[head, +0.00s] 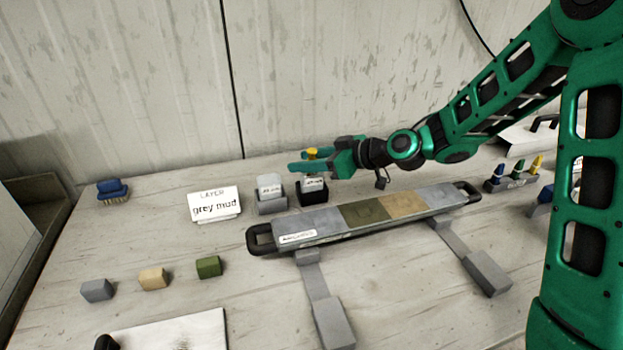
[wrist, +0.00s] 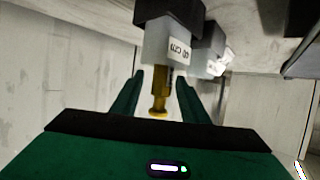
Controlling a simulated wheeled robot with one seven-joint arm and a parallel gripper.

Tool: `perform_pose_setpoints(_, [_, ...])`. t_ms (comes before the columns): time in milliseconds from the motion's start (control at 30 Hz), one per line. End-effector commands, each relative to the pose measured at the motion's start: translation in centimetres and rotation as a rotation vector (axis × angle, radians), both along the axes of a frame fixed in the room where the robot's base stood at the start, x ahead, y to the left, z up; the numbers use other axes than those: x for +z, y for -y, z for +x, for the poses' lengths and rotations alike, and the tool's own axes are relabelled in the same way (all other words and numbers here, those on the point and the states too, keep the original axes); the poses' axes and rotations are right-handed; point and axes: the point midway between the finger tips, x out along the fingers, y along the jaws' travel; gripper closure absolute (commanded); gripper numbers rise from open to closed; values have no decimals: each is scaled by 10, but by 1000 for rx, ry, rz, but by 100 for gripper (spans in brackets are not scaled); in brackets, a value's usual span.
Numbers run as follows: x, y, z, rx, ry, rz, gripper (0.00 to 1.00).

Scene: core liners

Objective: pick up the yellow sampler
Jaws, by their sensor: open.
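The yellow sampler (head: 311,153) shows as a small yellow top above a white labelled block in a black holder (head: 314,197). In the wrist view the yellow sampler (wrist: 159,98) is a stem with a wider end, rising from a block whose label seems to read 40 cm. My gripper (head: 299,162) is open at the height of the stem, and its fingers (wrist: 160,80) lie on either side of it with visible gaps. The lower end of the sampler is hidden by the block.
A second labelled block (head: 270,187) stands in a grey holder just left. A "grey mud" layer card (head: 214,204) and a blue brush (head: 112,190) are farther left. A long core tray (head: 370,215) lies in front on supports. Coloured pieces stand at right.

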Motion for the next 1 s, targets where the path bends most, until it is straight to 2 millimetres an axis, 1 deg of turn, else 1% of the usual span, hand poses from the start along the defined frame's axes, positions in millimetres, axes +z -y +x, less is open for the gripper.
perform_pose_setpoints(33, [-4,-7,3,2,0,-1,59])
perform_pose_setpoints(133, [-7,-15,8,1,0,0,59])
perform_pose_setpoints(367, [-8,-16,10,-1,0,0,59])
perform_pose_setpoints(467, [-8,-16,9,-1,0,0,81])
perform_pose_setpoints(500, [-8,-16,9,-1,0,0,90])
perform_pose_setpoints(533, [-8,-16,9,-1,0,0,98])
perform_pose_setpoints(567, [-8,-16,9,-1,0,0,100])
perform_pose_setpoints(867, [-6,-16,9,-1,2,0,100])
perform_pose_setpoints(1000, [9,-16,10,1,6,-1,100])
